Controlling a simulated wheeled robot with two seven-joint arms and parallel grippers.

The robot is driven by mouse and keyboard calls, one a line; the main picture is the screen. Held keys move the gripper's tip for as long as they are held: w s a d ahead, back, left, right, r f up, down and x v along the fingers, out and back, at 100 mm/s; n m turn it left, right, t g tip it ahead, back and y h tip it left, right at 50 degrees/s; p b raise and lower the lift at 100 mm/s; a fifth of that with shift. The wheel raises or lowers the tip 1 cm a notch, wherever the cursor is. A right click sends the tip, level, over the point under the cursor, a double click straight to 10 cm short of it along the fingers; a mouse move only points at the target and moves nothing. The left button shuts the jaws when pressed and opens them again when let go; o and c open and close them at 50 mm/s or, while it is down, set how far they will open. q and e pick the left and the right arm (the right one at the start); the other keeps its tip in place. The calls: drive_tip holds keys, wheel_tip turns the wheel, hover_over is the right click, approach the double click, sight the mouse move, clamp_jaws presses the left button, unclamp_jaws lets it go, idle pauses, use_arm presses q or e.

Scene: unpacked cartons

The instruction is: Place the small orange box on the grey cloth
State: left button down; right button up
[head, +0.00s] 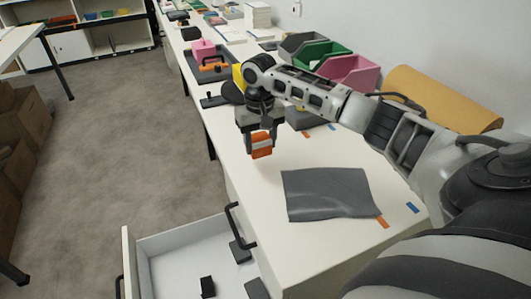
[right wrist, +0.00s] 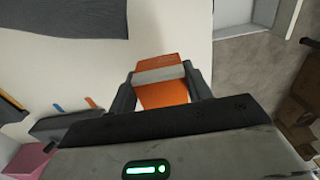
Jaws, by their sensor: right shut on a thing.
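The small orange box (head: 262,147) has a pale band and hangs in my right gripper (head: 262,140), above the white table near its left edge. In the right wrist view the orange box (right wrist: 162,92) sits between the two fingers of my right gripper (right wrist: 160,85), which is shut on it. The grey cloth (head: 325,192) lies wrinkled on the table, to the right of and nearer than the box. Part of it (right wrist: 65,15) shows at the top left of the right wrist view. My left gripper does not show.
An open drawer (head: 185,245) with dark items juts out below the table's left edge. Green (head: 318,52) and pink (head: 350,72) bins and a tan roll (head: 440,98) line the wall. Orange and blue strips lie near the cloth. White table between box and cloth is clear.

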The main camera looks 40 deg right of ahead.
sight(265, 154)
drive_tip(key=shift+d+f, duration=0.45)
drive_tip(key=shift+f, duration=0.15)
drive_tip(key=f, duration=0.3)
drive_tip(key=shift+d+f, duration=0.1)
drive_tip(key=shift+d, duration=0.3)
drive_tip(key=shift+f, duration=0.3)
drive_tip(key=shift+f, duration=0.1)
drive_tip(key=o, duration=0.9)
drive_tip(key=shift+o, duration=0.2)
